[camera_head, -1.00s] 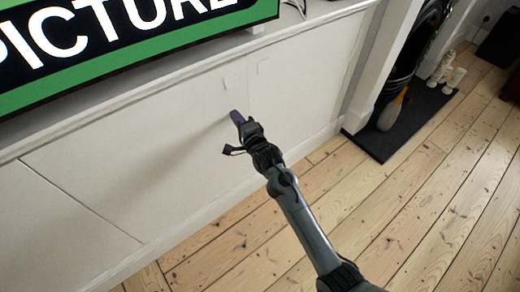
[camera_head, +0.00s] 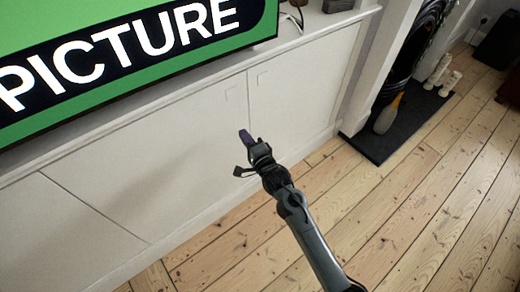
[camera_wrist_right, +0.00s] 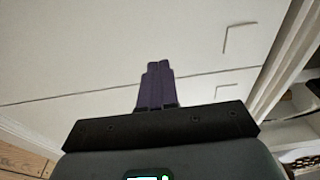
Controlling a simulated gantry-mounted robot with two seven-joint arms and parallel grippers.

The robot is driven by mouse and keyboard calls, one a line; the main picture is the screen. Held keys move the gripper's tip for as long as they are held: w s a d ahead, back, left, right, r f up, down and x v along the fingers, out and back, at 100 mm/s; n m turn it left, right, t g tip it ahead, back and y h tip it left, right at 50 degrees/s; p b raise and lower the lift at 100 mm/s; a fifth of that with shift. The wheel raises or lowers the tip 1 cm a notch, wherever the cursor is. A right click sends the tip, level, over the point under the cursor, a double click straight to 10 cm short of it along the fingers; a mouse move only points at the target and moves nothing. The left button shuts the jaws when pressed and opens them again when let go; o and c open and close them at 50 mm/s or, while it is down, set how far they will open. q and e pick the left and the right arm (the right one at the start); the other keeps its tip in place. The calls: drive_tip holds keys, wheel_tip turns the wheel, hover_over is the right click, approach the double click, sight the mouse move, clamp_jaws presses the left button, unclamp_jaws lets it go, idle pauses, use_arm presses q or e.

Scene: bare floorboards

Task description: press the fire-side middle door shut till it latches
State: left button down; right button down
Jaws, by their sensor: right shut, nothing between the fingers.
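The low white cabinet under the screen has two flat doors meeting at a thin vertical seam. The fire-side door (camera_head: 292,100) is right of it, with a small pull mark near its upper left corner. It looks flush with the left-hand door (camera_head: 175,150); whether it is latched does not show. My right gripper (camera_head: 244,137) is shut and empty, its dark purple fingertips before the seam, below the pull marks. Contact cannot be told. In the right wrist view the closed fingers (camera_wrist_right: 157,68) overlap the seam, hiding part of it. My left gripper is out of view.
A large screen (camera_head: 120,50) stands on the cabinet's ledge. At right, a dark hearth slab (camera_head: 375,145) holds a tan-and-grey object (camera_head: 388,113) and white pieces (camera_head: 440,75). Bare floorboards (camera_head: 425,190) lie open in front.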

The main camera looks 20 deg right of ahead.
drive_tip(key=s+p, duration=0.5)
drive_tip(key=s, duration=0.2)
drive_tip(key=shift+d, duration=0.4)
drive_tip(key=shift+w, duration=0.1)
idle(0.5)
